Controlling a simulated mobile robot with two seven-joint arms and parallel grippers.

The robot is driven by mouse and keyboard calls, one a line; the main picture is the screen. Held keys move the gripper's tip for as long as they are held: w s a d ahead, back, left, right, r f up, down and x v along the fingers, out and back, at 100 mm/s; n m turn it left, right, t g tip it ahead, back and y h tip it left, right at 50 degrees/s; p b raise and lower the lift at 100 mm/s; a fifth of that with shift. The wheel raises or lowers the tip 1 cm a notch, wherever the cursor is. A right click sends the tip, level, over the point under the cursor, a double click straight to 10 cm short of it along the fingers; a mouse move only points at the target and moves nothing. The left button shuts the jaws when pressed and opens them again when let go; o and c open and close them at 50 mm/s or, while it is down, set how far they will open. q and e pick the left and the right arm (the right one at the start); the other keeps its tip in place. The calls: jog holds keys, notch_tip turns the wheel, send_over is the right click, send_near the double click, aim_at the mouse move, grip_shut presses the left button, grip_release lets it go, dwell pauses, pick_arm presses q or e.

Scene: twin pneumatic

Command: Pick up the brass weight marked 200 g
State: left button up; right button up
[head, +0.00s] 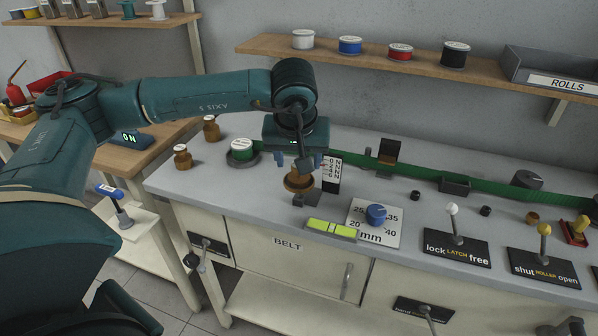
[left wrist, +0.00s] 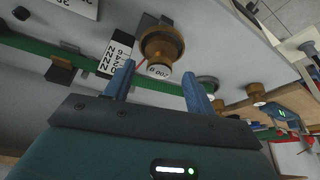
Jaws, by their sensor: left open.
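The brass weight (head: 298,182) is directly below my left gripper (head: 301,165) in the head view, beside a white upright scale card (head: 332,173). In the left wrist view the round brass weight (left wrist: 161,46) shows its label, upside down, which reads 200 g. There my left gripper (left wrist: 156,80) is open, with its two blue fingers apart and the weight just beyond the fingertips. The weight does not appear to be gripped. The gripper partly hides its top in the head view. My right gripper is not in view.
Two other brass weights (head: 183,158) (head: 211,129) stand at the bench's left end, near a green reel (head: 242,150). A green belt (head: 430,172) runs behind.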

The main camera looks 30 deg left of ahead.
pick_arm(q)
jog(key=shift+x, duration=1.6)
jog(key=shift+c, duration=0.2)
